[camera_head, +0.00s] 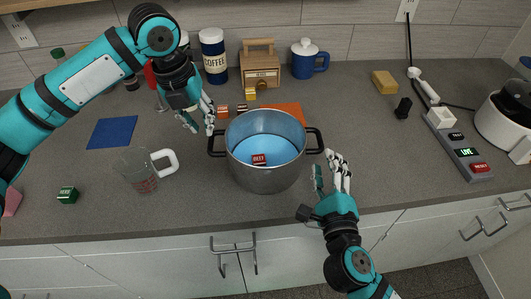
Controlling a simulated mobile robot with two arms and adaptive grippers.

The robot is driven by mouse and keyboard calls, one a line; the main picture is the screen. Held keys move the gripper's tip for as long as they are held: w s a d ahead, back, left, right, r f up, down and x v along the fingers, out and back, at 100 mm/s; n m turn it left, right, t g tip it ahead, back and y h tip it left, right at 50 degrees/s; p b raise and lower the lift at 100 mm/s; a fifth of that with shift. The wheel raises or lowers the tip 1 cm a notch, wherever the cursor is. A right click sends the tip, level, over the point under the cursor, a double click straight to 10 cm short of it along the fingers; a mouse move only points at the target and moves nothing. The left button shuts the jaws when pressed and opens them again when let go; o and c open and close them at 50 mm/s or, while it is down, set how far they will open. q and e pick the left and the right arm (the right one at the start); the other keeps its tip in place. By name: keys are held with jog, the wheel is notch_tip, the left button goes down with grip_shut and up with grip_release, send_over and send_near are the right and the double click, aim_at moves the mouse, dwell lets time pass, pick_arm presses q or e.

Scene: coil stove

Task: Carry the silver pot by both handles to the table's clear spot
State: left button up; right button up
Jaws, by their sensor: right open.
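The silver pot (266,177) stands upright on the grey countertop, with a light blue inside and a small red block (259,160) in it. Its black left handle (214,145) and black right handle (317,140) stick out to the sides. My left gripper (200,124) is open just behind and to the left of the left handle, fingers pointing down; I cannot tell whether it touches the handle. My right gripper (328,176) is open, in front of and slightly right of the right handle, with nothing between its fingers.
A blue mat (112,132) lies bare at left. A button strip (461,150) lies at right. The counter between pot and strip is mostly free.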

aim_at(209, 141)
pick_arm(q)
jog(key=f, duration=0.5)
jog(key=w+d+f, duration=0.1)
jog(key=f, duration=0.2)
pick_arm(e)
jog(key=w, duration=0.8)
jog(key=shift+a, duration=0.1)
pick_arm(q)
jog(key=c, duration=0.4)
pick_arm(e)
jog(key=c, duration=0.4)
grip_shut()
pick_arm(q)
jog(key=shift+r, duration=0.15)
